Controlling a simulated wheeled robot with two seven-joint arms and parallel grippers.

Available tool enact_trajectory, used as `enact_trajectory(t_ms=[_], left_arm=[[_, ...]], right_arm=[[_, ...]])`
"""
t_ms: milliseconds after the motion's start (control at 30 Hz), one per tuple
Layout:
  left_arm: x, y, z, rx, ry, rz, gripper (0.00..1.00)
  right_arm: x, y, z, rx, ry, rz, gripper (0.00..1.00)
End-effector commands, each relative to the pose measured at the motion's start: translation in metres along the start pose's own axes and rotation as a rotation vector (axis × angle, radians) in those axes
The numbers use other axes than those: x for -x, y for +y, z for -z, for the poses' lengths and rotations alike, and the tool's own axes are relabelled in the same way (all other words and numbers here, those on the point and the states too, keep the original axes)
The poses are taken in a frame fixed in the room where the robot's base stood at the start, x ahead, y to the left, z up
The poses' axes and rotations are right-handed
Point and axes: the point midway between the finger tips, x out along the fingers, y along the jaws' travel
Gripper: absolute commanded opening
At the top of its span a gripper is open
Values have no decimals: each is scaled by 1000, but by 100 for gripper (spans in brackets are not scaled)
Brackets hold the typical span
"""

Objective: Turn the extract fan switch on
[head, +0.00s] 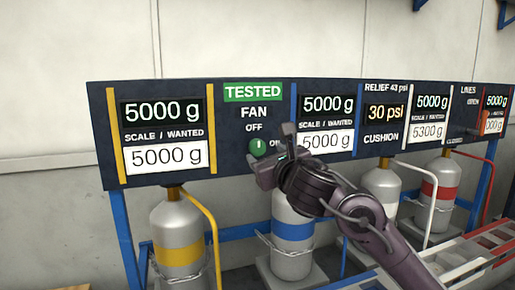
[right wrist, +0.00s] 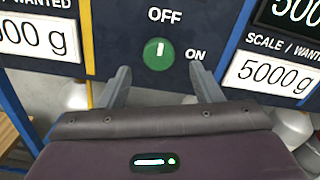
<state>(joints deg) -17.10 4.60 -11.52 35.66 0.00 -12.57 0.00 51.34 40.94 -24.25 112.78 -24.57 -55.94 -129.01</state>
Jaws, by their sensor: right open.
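The extract fan switch is a round green knob (head: 259,147) on the dark panel, below the FAN and OFF labels. In the right wrist view the knob (right wrist: 158,54) shows whole, and its white mark stands nearly upright, toward OFF; the ON label is to its right. My right gripper (head: 274,150) is in front of the panel by the knob and partly covers the ON label in the head view. In the right wrist view its two fingers (right wrist: 160,76) are apart, one either side below the knob, with nothing between them. Contact with the panel cannot be told. My left gripper is out of view.
The dark panel (head: 230,179) carries several weight displays and a 30 psi display (head: 386,112). Grey cylinders with coloured bands, such as the yellow-banded one (head: 180,228), stand below on a blue frame (head: 125,240). Yellow and white hoses run beside them.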

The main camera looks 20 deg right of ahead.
Motion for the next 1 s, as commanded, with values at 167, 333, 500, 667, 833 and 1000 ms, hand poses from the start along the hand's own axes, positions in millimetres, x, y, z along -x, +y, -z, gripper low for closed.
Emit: enact_trajectory(t_ms=[167, 333, 500, 667, 833, 1000], left_arm=[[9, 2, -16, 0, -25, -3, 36], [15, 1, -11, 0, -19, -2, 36], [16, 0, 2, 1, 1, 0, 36], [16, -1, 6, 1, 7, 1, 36], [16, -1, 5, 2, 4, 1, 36], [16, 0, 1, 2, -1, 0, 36]], right_arm=[[-31, 0, -2, -6, 2, -1, 59], [-52, 0, -1, -7, 2, -1, 59], [-60, 1, 0, -5, 0, -1, 59], [-61, 1, 1, -5, 0, -1, 59], [-60, 1, 1, -5, 0, 0, 44], [-60, 1, 1, -5, 1, 0, 22]])
